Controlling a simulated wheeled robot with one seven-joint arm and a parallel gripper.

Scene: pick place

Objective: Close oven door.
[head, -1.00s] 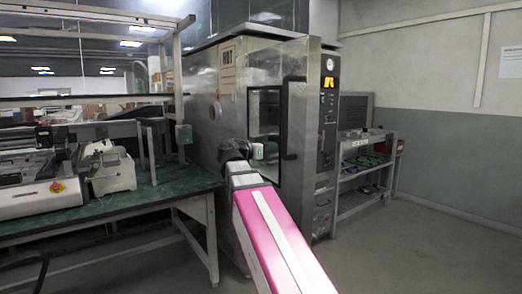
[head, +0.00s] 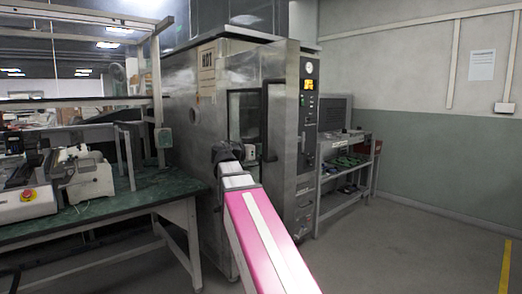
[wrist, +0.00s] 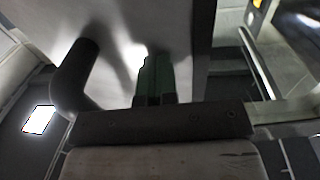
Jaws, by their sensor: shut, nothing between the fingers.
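The oven (head: 185,110) is a tall stainless steel cabinet at the middle of the head view. Its door (head: 282,115) has a dark window (head: 243,112) and a black vertical handle (head: 265,125). I cannot tell how wide a gap the door leaves. My gripper (wrist: 153,78) shows green fingers pressed together, empty, in front of a pale metal surface in the wrist view. A dark curved bar, likely the handle (wrist: 75,75), stands left of the fingers, apart from them. In the head view my arm reaches to the door's lower window area and hides the fingertips.
A green-topped workbench (head: 110,205) with machines (head: 82,178) stands at the left, close beside the oven. A shelf rack (head: 345,165) stands right of the oven against the wall. The grey floor (head: 400,255) at the right is clear.

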